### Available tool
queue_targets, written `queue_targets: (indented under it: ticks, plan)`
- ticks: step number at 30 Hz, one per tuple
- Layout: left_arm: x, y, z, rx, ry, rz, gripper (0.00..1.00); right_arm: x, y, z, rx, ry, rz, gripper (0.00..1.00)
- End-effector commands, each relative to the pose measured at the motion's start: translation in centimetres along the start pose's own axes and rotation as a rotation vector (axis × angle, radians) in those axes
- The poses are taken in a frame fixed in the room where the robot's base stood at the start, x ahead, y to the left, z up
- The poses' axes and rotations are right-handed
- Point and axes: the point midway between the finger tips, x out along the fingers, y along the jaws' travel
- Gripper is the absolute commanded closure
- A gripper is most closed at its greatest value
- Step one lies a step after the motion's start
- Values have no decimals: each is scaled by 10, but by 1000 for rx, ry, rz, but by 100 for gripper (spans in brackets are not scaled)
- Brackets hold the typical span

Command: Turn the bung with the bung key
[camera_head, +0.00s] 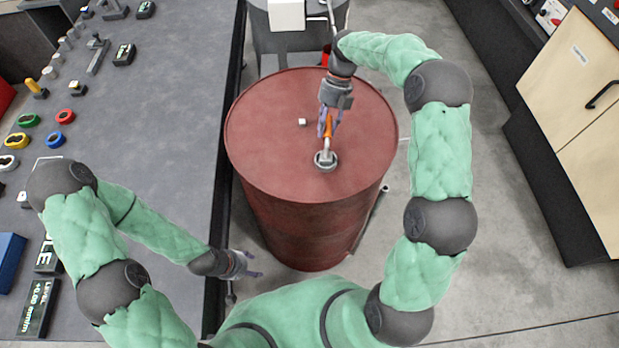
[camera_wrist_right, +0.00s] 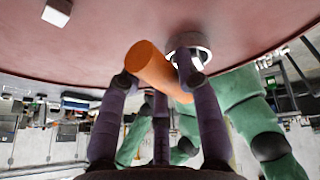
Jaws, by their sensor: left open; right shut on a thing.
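The bung key has an orange handle (camera_head: 328,126) and a metal end that meets the round grey bung (camera_head: 326,161) on top of the red barrel (camera_head: 270,130). My right gripper (camera_head: 329,121) is shut on the orange handle above the barrel top. In the right wrist view the orange handle (camera_wrist_right: 152,66) lies between the purple fingers, and the bung's ring (camera_wrist_right: 190,42) is just behind it. How far the key sits in the bung is hidden. My left gripper (camera_head: 256,264) is open and empty, low beside the bench edge, apart from the barrel.
A small white block (camera_head: 302,122) is on the barrel top. A grey bench (camera_head: 150,130) with coloured rings and tools runs along the left. A grey drum (camera_head: 290,42) stands behind the barrel. A wooden cabinet (camera_head: 570,100) is at the right; floor between is clear.

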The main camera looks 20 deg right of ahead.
Motion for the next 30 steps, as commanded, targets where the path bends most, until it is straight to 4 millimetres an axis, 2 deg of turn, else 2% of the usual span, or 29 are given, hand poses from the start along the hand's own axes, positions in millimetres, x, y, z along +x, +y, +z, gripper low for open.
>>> queue_targets:
  ticks: [1, 9, 13, 14, 16, 26, 30]
  plan:
    - [0, 0, 0, 0, 0, 0, 42, 8, 0, -1, -15, 16, -11, 100]
    - [0, 0, 0, 0, 0, 0, 42, 8, 0, -1, -23, 19, -14, 100]
    - [0, 0, 0, 0, 0, 0, 42, 10, 8, -2, -110, 39, -50, 100]
    - [0, 0, 0, 0, 0, 0, 42, 10, 6, -2, -102, 37, -47, 58]
    - [0, 0, 0, 0, 0, 0, 42, 9, 6, -2, -99, 35, -45, 39]
    - [0, 0, 0, 0, 0, 0, 42, 5, 7, -1, -97, 27, -41, 39]
    - [0, 0, 0, 0, 0, 0, 42, -4, 8, 0, -97, 23, -40, 39]
